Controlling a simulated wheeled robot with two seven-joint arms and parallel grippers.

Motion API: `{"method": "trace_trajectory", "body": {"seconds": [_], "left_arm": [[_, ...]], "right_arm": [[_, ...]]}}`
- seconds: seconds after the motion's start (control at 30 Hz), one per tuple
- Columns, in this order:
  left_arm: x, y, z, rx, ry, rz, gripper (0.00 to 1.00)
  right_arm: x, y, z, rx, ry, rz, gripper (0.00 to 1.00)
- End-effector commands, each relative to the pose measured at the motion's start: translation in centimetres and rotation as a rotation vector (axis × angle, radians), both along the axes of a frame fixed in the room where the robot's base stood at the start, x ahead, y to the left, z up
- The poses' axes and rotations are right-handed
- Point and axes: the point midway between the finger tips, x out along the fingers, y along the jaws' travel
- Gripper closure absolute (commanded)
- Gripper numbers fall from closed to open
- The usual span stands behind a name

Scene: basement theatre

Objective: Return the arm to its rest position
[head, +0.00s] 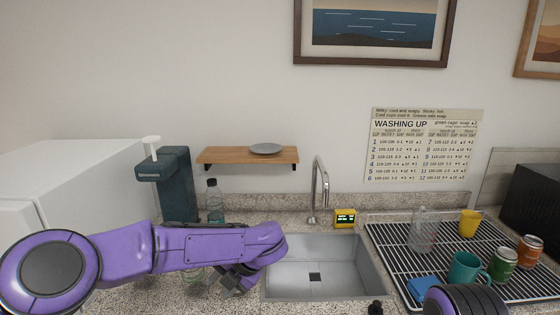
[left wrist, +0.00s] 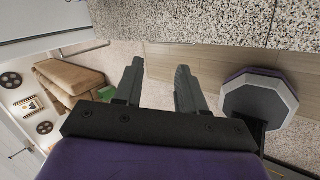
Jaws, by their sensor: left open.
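My left arm reaches in from the left in the head view, low across the counter. My left gripper (head: 235,283) is at its end, partly hidden, by the left edge of the sink (head: 315,258). In the left wrist view my left gripper (left wrist: 157,85) shows two grey fingers spread apart with nothing between them. Past the fingers lie the floor and the speckled counter's edge. Of my right arm only a purple and black part shows at the bottom right of the head view; the right gripper is not visible.
A drying rack (head: 400,264) at right holds a glass jug (head: 423,232), a yellow cup (head: 469,223), a teal mug (head: 466,268) and cans (head: 503,264). A dispenser (head: 176,187) and a bottle (head: 214,203) stand behind my left arm. A faucet (head: 318,188) rises behind the sink.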

Motion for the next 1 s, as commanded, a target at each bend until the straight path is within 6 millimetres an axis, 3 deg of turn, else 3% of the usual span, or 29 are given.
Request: {"method": "trace_trajectory", "body": {"seconds": [0.17, 0.27, 0.3, 0.43, 0.5, 0.6, 0.83, 0.87, 0.9, 1.0], "left_arm": [[-1.6, 4.2, -8.1, 0.278, 0.073, -0.319, 0.6], [-4.4, 7.1, -14.2, 0.446, 0.182, -0.625, 0.6], [-6.3, 8.2, -17.0, 0.5, 0.247, -0.773, 0.6], [-14.2, 11.2, -24.0, 0.566, 0.472, -1.227, 0.6], [-18.6, 12.5, -26.3, 0.546, 0.576, -1.413, 0.6], [-24.4, 13.9, -28.2, 0.489, 0.701, -1.619, 0.6], [-35.8, 16.3, -29.0, 0.297, 0.913, -1.943, 0.6], [-36.9, 16.4, -29.3, 0.272, 0.931, -1.973, 0.6], [-36.2, 16.3, -32.1, 0.285, 0.918, -1.963, 0.6], [-36.1, 16.2, -35.1, 0.288, 0.915, -1.959, 0.6]], "right_arm": [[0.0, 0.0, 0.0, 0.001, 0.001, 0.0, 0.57], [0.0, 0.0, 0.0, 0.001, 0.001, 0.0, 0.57], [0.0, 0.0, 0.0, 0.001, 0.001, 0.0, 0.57], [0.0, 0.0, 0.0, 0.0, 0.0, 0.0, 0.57], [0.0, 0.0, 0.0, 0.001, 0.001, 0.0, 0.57], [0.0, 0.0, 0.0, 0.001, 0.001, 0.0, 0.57], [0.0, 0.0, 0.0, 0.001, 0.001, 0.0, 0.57], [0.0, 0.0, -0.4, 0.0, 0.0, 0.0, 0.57], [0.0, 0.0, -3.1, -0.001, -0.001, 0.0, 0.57], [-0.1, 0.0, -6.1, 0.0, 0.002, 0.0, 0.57]]}}
